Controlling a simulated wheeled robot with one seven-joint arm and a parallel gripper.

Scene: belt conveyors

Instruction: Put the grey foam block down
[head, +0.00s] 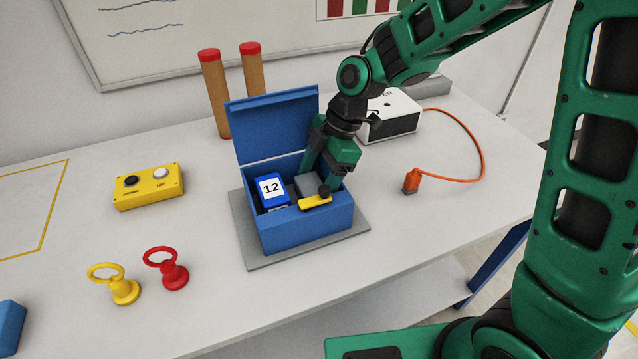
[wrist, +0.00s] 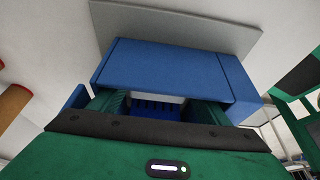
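The grey foam block (head: 307,184) is inside the open blue box (head: 308,229), right of a blue item marked 12 (head: 271,189). My gripper (head: 324,178) reaches down into the box, its fingers apart at the block. In the wrist view the two green fingers (wrist: 158,107) stand apart, with a pale strip (wrist: 158,97) between them that may be the block. Whether they press on the block or stand clear of it cannot be told. The block's underside is hidden by the box's front wall.
The box's lid (head: 276,125) stands up at the back. A yellow piece (head: 315,202) is at the front rim. A yellow button box (head: 148,186), red and yellow ring-topped pieces (head: 174,275) and an orange-cabled plug (head: 412,181) are around it.

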